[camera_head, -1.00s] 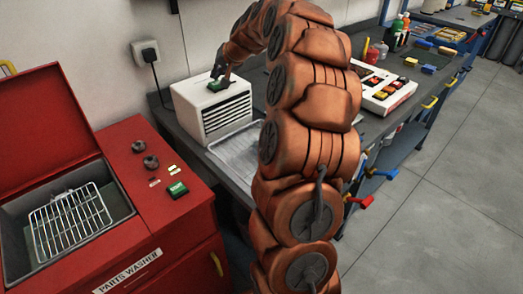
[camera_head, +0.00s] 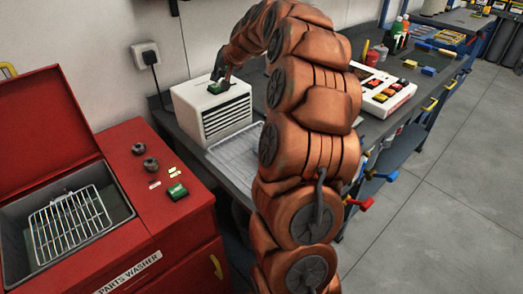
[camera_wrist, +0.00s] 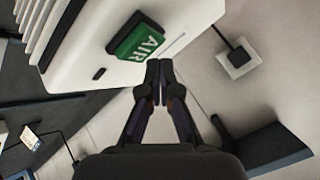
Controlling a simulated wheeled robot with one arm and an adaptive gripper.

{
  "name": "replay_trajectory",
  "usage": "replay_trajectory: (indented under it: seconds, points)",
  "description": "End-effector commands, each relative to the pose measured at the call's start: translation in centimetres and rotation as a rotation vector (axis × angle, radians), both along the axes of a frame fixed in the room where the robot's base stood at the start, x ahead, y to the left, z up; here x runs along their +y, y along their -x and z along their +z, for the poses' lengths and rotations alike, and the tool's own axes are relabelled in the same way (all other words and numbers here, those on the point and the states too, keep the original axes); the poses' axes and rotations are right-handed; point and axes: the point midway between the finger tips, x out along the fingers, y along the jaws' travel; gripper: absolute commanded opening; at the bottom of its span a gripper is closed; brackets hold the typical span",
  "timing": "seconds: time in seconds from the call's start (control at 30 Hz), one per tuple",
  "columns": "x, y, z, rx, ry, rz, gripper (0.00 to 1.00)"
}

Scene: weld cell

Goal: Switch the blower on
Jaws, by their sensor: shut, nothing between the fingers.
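The blower (camera_head: 212,110) is a white box with dark louvres on its front, standing on the grey bench by the wall. A green switch (camera_head: 218,87) sits on its top. In the wrist view the switch (camera_wrist: 137,37) is a green block with white letters reading AIR, on the white casing (camera_wrist: 90,60). My gripper (camera_head: 220,74) is over the blower's top, by the switch. In the wrist view its fingertips (camera_wrist: 159,68) are together and empty, beside the lettered end of the switch. I cannot tell whether they touch it or whether the switch is on.
A red parts washer (camera_head: 150,205) with an open lid and its own green switch (camera_head: 177,191) stands at left. A metal tray (camera_head: 237,150) lies before the blower. A white box of coloured parts (camera_head: 383,92) is right of my arm. A wall socket (camera_head: 146,52) is behind.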

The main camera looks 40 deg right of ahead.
Motion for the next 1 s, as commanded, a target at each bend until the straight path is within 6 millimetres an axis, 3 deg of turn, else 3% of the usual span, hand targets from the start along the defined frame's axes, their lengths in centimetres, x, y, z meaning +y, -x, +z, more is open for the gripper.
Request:
replay_trajectory:
  seconds: [1.0]
  points:
    - [0.05,0.00,-0.98,0.000,0.000,0.000,0.00]
